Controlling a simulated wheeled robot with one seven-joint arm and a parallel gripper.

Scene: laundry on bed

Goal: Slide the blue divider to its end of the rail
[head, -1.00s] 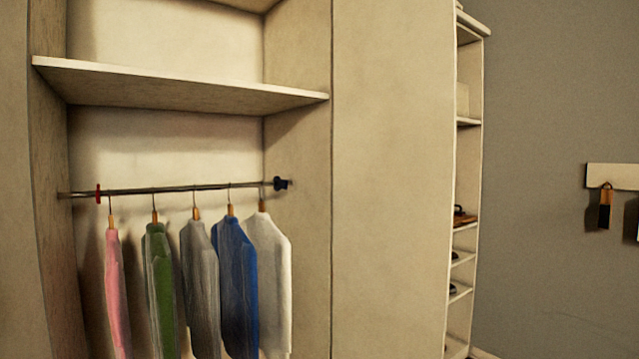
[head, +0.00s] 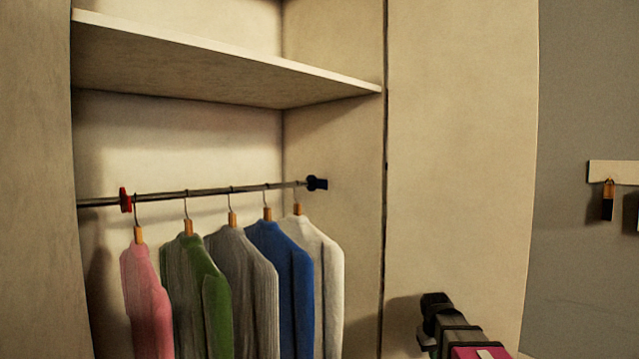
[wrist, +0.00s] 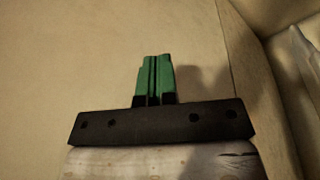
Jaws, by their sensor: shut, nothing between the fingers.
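The rail (head: 220,191) runs across the wardrobe bay under a shelf. A red divider (head: 125,200) is near the left end. Several garments hang between the two dividers. My gripper (wrist: 153,60) shows in the wrist view with its green fingers together and nothing between them. It faces a plain beige panel, apart from the rail and both dividers. Neither divider shows in the wrist view.
The hanging clothes are pink (head: 147,300), green (head: 200,290), grey (head: 245,285), blue (head: 285,280) and white (head: 325,270). The shelf (head: 220,65) juts out above the rail. A tall closed panel (head: 460,150) stands right of the bay. A hook board (head: 612,173) is on the grey wall.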

